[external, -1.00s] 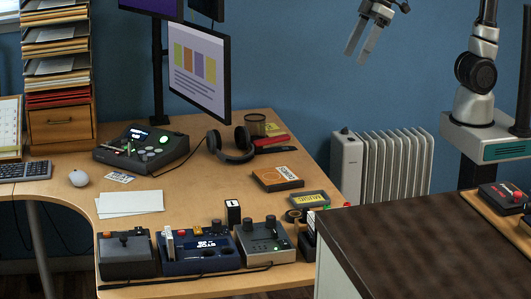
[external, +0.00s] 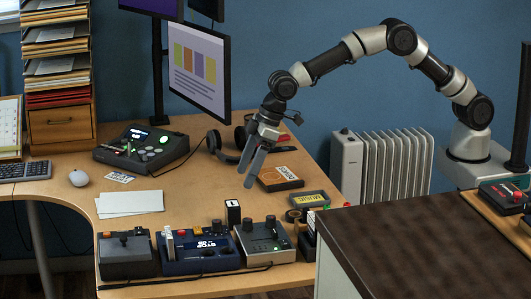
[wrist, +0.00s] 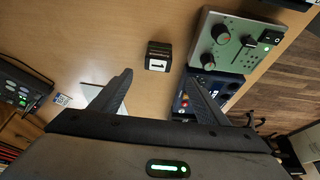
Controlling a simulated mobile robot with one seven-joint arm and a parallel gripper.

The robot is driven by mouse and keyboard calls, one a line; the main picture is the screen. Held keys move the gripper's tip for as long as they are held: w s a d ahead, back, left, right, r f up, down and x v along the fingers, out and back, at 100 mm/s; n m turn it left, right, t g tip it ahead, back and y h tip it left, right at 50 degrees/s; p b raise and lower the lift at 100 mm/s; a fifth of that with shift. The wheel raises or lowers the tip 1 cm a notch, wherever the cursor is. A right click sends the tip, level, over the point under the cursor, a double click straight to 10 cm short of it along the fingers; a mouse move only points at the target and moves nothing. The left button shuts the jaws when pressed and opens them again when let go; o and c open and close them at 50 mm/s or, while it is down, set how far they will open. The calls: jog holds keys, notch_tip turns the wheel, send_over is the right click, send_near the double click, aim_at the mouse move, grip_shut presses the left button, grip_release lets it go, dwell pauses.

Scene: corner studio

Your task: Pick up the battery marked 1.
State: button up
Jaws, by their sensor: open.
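The battery marked 1 (external: 233,212) is a small dark block with a white patch, standing on the wooden desk behind the row of control boxes. In the wrist view the battery (wrist: 158,57) shows a white label with a 1. My gripper (external: 247,178) hangs over the desk, pointing down, above and slightly right of the battery in the external view. In the wrist view my gripper (wrist: 159,76) has its two fingers spread, with the battery just beyond the fingertips and nothing between them.
A grey-green control box (external: 264,238) and a blue box (external: 198,250) stand close to the battery at the desk's front edge. White papers (external: 130,202) lie to the left. Headphones (external: 228,150) and an orange-dark case (external: 277,178) lie behind. Bare desk surrounds the battery's rear side.

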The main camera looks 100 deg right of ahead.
aim_at(236, 203)
jog(key=b+x, duration=0.1)
jog(key=x, duration=0.7)
jog(key=shift+f, duration=0.25)
jog(key=f, duration=0.2)
jog(key=f+b, duration=0.1)
jog(key=f, duration=0.1)
jog(key=shift+w+d+f, duration=0.1)
jog(key=shift+w+d, duration=0.15)
jog(key=shift+w, duration=0.1)
jog(key=shift+w+f, duration=0.25)
jog(key=shift+f, duration=0.2)
jog(key=c, duration=1.3)
jog(key=shift+r, duration=0.1)
jog(key=shift+c, duration=0.3)
